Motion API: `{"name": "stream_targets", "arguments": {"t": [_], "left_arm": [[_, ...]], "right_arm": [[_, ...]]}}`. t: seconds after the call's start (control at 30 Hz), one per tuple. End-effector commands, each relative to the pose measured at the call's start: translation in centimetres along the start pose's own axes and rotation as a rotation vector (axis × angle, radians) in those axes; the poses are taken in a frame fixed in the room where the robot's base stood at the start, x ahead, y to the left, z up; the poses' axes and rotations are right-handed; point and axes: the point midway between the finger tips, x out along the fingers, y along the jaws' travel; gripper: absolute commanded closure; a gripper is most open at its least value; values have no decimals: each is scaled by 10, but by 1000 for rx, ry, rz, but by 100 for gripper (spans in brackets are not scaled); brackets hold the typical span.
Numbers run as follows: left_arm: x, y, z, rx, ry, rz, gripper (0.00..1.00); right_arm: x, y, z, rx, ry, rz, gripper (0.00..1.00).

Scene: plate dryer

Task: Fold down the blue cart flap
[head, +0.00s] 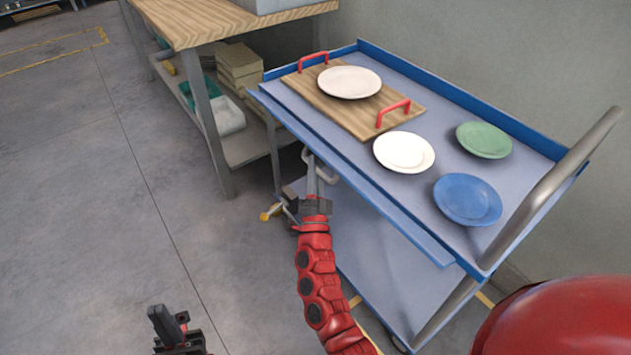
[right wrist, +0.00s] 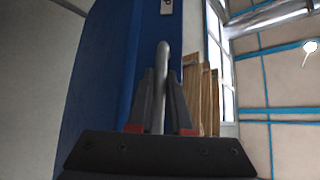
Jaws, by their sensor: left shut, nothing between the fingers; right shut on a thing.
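The blue cart (head: 380,262) stands at the right with a grey-blue top. A long blue flap strip (head: 400,222) runs along its near left edge, roughly level with the top. My right gripper (head: 312,182) is below that edge, shut on a grey metal bar (head: 331,178). In the right wrist view, the fingers (right wrist: 160,105) close around the upright-looking bar (right wrist: 162,62) in front of a blue panel (right wrist: 104,75). How the bar joins the flap is hidden. My left gripper (head: 170,322) is shut and empty over the floor, apart from the cart.
On the cart top are a wooden tray (head: 319,100) with red handles bearing a white plate (head: 349,82), another white plate (head: 404,152), a green plate (head: 483,140) and a blue plate (head: 468,200). A wooden workbench (head: 222,18) stands behind. The floor at left is clear.

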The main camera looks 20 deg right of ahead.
Motion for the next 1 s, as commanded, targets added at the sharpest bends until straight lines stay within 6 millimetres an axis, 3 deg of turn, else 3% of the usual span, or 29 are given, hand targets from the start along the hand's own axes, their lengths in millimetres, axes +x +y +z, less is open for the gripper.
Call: {"name": "stream_targets", "arguments": {"t": [0.03,0.1,0.4,0.7,1.0], "left_arm": [[-22,1,4,0,0,0,100],[-36,2,6,0,0,0,100],[-83,4,14,0,0,0,100],[-108,5,18,0,1,2,100],[-114,5,17,6,15,20,100]], "right_arm": [[-6,10,7,-33,1,-34,100],[-8,14,8,-80,1,-81,100],[-10,25,11,-262,3,-264,100],[-10,34,10,-384,0,-383,100],[-9,36,9,-430,1,-430,100]]}}
